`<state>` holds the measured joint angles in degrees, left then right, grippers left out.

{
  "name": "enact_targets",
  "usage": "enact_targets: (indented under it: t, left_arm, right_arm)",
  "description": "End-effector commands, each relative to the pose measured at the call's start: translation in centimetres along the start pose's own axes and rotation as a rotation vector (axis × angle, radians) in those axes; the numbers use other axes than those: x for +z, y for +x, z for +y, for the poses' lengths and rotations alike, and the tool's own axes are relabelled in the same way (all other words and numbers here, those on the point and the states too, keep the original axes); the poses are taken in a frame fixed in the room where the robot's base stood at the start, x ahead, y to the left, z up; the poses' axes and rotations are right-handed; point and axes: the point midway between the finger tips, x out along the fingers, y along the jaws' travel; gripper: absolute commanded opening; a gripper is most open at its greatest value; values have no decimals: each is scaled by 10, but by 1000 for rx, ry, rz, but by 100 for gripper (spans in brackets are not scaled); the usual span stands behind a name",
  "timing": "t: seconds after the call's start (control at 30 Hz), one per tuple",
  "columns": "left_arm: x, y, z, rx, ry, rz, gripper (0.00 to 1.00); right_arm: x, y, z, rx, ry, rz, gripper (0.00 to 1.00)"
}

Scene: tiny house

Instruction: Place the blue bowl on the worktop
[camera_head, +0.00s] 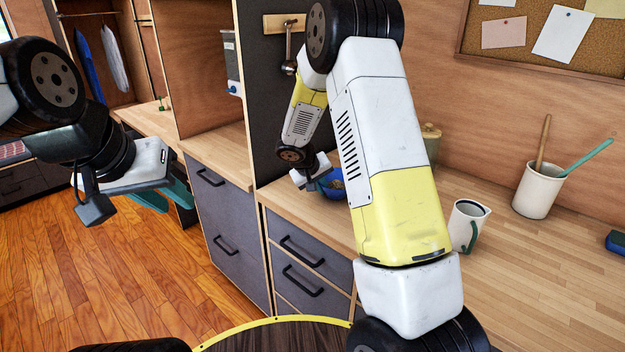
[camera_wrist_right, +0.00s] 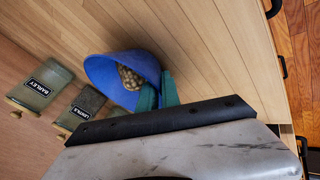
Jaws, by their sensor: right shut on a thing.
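The blue bowl (camera_head: 327,186) shows in the head view at the worktop (camera_head: 480,245), partly hidden behind my right arm. In the right wrist view the bowl (camera_wrist_right: 103,72) holds a heap of small beige round pieces. The green fingers of my right gripper (camera_wrist_right: 157,93) are shut on its rim. Whether the bowl touches the wood or hangs just above it, I cannot tell. My left gripper (camera_head: 163,199) is empty over the floor at the left, its green fingers apart.
Canisters labelled barley (camera_wrist_right: 40,86) and lentils (camera_wrist_right: 80,108) stand near the bowl. A white jug (camera_head: 465,226) and a utensil pot (camera_head: 538,190) stand further right on the worktop. A dark tall panel (camera_head: 265,100) rises left of the bowl. Bare worktop lies around the jug.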

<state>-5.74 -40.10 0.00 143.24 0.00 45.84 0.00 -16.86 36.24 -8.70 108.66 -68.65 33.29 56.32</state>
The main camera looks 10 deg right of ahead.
Motion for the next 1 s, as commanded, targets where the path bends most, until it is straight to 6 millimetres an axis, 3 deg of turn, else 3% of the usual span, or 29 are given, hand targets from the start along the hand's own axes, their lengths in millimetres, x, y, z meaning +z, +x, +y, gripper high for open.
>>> enact_targets:
  t: [0.23,0.3,0.37,0.67,0.77,1.0]
  left_arm:
    - [0,0,0,0,0,0,30]
    - [0,0,0,0,0,0,30]
    - [0,0,0,0,0,0,30]
    - [0,0,0,0,0,0,30]
    - [0,0,0,0,0,0,30]
    - [0,0,0,0,0,0,30]
  right_arm:
    - [0,2,-1,0,-1,0,0]
    - [0,2,-1,0,0,0,21]
    - [1,2,-1,0,0,0,29]
    - [-1,-1,0,0,1,1,29]
    - [-1,-13,0,-1,1,3,29]
    - [-1,-64,0,-2,2,5,29]
